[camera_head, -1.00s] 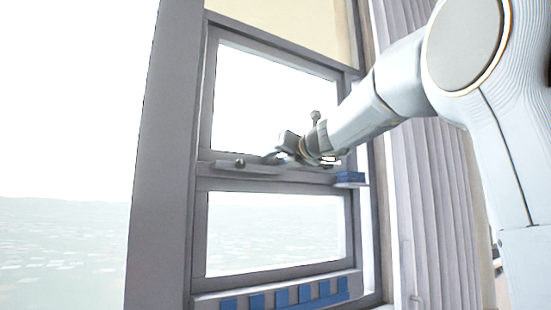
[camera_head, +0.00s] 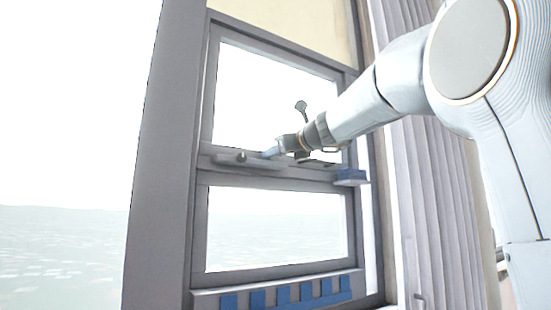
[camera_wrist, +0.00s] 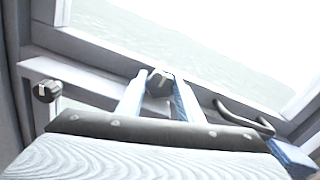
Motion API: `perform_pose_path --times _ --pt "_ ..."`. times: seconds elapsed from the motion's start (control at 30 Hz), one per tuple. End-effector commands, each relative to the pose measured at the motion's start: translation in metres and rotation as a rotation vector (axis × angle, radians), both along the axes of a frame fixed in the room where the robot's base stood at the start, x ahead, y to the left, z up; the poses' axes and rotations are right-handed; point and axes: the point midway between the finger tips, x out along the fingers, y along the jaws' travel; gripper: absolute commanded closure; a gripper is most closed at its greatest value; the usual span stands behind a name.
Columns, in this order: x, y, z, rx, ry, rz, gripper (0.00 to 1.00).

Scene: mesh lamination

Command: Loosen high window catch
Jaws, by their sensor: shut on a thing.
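The window (camera_head: 203,130) has a grey frame with a middle rail. My gripper (camera_head: 270,153) is at this rail, left of its middle. A second dark knob (camera_wrist: 47,91) stands on the rail to the left, apart from the fingers, and also shows in the head view (camera_head: 241,157).
A dark curved handle (camera_wrist: 245,116) is on the rail right of my fingers. A blue block (camera_head: 350,176) sits at the rail's right end. Several blue blocks line the bottom rail. A pleated curtain (camera_head: 435,190) hangs to the right. Open air shows beyond the glass.

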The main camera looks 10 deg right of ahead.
Motion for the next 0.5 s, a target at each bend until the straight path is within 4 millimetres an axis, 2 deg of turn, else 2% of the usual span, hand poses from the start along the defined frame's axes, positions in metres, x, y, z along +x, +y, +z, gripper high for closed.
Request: perform_pose_path --times 0.5 --pt "-0.0005 0.0008 0.0006 -0.082 -0.028 -0.001 0.90"
